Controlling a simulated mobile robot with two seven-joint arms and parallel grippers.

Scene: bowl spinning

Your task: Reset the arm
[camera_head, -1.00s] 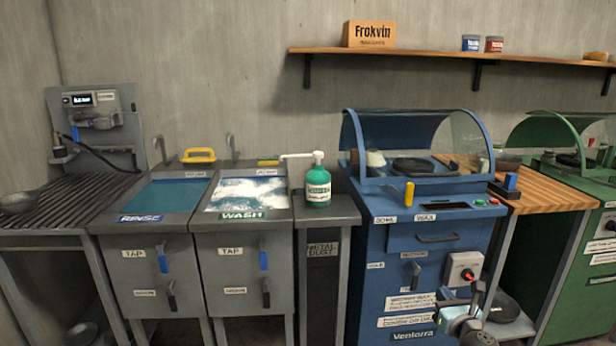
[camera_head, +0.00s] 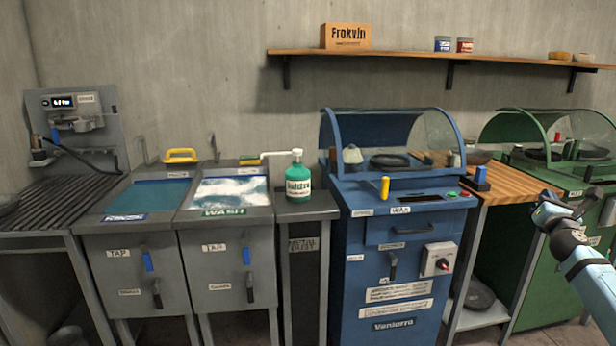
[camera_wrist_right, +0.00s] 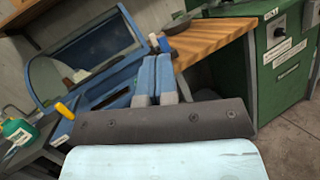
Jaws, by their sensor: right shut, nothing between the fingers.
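My right gripper (camera_head: 545,203) is at the right side of the head view, raised in front of the green machine and the wooden worktop, touching nothing that I can see. In the right wrist view its two blue-and-grey fingers (camera_wrist_right: 154,82) lie close together, shut and empty. Behind them are the blue machine and the wooden counter. My left gripper is not in view.
The blue machine (camera_head: 385,270) with a clear hood stands in the middle. The wooden worktop (camera_head: 508,182) and green machine (camera_head: 578,200) are to its right. Rinse (camera_head: 150,197) and wash (camera_head: 232,193) sinks and a green pump bottle (camera_head: 298,182) are left. Grey floor shows below.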

